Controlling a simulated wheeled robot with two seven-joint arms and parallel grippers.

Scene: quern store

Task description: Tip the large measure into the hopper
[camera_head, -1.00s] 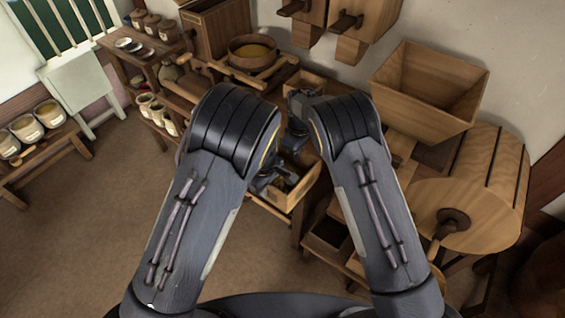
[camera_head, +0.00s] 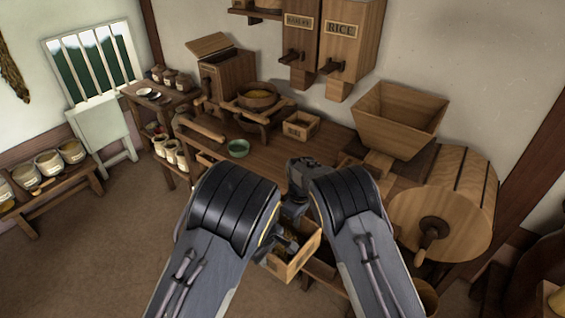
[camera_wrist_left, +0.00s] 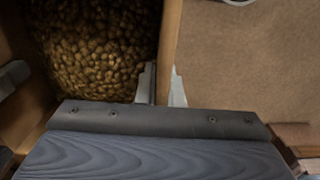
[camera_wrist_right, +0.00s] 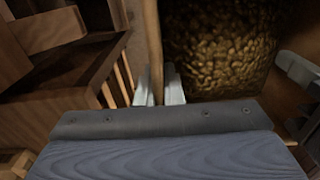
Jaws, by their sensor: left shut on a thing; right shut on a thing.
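The large measure is an open wooden box (camera_head: 297,264) full of brown grain. It is in the air in front of the bench, between my two arms. My left gripper (camera_wrist_left: 160,88) is shut on one wall of it, with the grain (camera_wrist_left: 95,50) just beside the fingers. My right gripper (camera_wrist_right: 160,88) is shut on another wall, and grain (camera_wrist_right: 220,45) shows there too. In the head view my arms hide much of the box and the fingertips. The hopper (camera_head: 396,122), a tapered open wooden box, stands at the back right, apart from the measure.
A wooden drum with a crank (camera_head: 455,200) stands right, below the hopper. A RICE bin (camera_head: 345,45) hangs above. Open floor (camera_head: 120,235) lies left.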

